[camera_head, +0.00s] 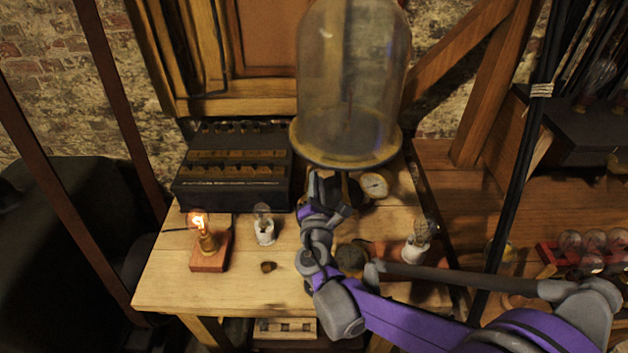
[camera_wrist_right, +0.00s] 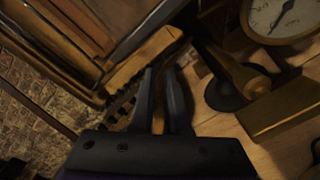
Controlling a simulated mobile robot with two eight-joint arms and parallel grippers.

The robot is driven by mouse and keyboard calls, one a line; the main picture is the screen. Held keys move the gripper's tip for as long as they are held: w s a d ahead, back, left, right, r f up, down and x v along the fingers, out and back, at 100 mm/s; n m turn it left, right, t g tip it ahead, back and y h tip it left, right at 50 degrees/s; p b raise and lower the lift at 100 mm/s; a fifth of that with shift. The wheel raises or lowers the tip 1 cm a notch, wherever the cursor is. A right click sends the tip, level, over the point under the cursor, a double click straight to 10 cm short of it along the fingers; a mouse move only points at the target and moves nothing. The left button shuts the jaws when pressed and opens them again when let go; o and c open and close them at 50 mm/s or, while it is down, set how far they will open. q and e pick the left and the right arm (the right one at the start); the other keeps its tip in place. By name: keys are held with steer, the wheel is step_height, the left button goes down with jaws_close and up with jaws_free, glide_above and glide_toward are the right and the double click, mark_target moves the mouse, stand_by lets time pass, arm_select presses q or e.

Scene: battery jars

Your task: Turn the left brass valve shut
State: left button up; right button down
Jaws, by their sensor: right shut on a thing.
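The right gripper (camera_head: 316,178) is in front of the round base of the glass bell jar, left of the dial gauge. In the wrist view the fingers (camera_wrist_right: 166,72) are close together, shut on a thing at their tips. It is most likely the left brass valve, but the fingers and shadow hide its shape and angle. A brass cone-shaped fitting (camera_wrist_right: 257,85) on a dark round base stands to the right of the fingers, apart from them. My left gripper is in neither view.
The glass bell jar (camera_head: 350,80) stands close behind the gripper. The dial gauge (camera_head: 374,186) is just right of it. A lit bulb (camera_head: 199,222), an unlit bulb (camera_head: 263,222) and another bulb (camera_head: 419,240) stand on the table (camera_head: 170,287). A dark battery box (camera_head: 232,183) stands behind.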

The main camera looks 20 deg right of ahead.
steer(key=shift+s+d+f+m+p, duration=0.1)
steer(key=shift+f+m, duration=0.2)
steer(key=shift+m, duration=1.1)
steer(key=shift+w+d+f+m+p, duration=0.15)
steer(key=shift+f+m, duration=0.1)
steer(key=shift+m, duration=1.15)
steer(key=shift+s+d+f+m+p, duration=0.15)
steer(key=shift+f+m, duration=0.15)
steer(key=shift+m, duration=1.1)
steer(key=c, duration=0.9)
jaws_free()
steer(key=shift+s+a, duration=0.1)
steer(key=v, duration=1)
steer(key=shift+s, duration=0.3)
